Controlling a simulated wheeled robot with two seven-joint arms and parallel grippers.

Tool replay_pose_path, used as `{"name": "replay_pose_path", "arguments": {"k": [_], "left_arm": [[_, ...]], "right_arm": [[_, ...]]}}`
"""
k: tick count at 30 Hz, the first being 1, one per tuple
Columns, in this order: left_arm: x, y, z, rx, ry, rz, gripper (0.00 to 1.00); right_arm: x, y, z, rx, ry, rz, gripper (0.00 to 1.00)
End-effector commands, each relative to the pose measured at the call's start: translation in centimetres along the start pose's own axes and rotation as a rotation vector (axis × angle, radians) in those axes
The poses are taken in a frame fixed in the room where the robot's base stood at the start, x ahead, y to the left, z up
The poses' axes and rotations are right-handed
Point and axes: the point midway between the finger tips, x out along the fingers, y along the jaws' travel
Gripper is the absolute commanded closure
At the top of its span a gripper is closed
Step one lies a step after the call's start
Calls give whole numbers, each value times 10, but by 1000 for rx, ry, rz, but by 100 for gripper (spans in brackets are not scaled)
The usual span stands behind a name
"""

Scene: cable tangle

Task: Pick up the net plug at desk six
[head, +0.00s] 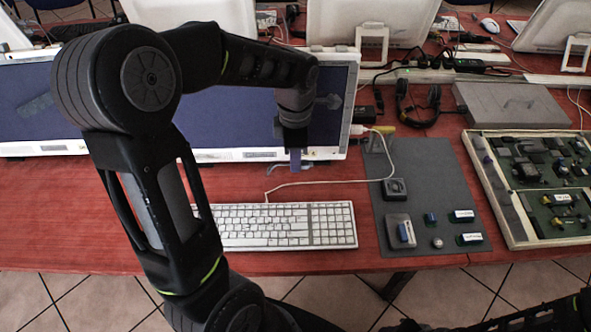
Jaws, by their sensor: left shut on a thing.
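My left arm reaches in across the desk, and its gripper (295,160) points down in front of the monitor, just behind the keyboard. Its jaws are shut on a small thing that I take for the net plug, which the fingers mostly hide. A thin grey-blue cable (277,168) shows at the fingertips, close to the red desk top. I cannot tell whether the plug touches the desk. My right gripper is not in view; only a dark part of my arm shows at the bottom right.
A white keyboard (285,226) lies in front of the gripper, its white cable (325,182) curving right. The monitor (345,100) stands close behind. A grey mat (430,180) with small parts lies right, beside a tray of electronics (492,205). A headset (418,105) lies behind the mat.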

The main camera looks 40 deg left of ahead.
Motion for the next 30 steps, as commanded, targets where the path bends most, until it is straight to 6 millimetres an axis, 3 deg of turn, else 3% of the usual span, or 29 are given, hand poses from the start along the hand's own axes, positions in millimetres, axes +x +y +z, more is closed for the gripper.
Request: {"name": "replay_pose_path", "arguments": {"k": [5, 21, 22, 27, 30], "left_arm": [[-14, 0, 0, 0, -1, 1, 100], [-14, 0, 0, 0, 0, -1, 100], [-14, 0, 0, 0, 0, -1, 85], [-14, 0, 0, 0, 0, -1, 99], [-14, 0, 0, 0, 0, -1, 100]], "right_arm": [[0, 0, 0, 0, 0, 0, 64], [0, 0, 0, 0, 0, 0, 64], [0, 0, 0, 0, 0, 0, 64], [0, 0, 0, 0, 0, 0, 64], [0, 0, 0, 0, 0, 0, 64]]}}
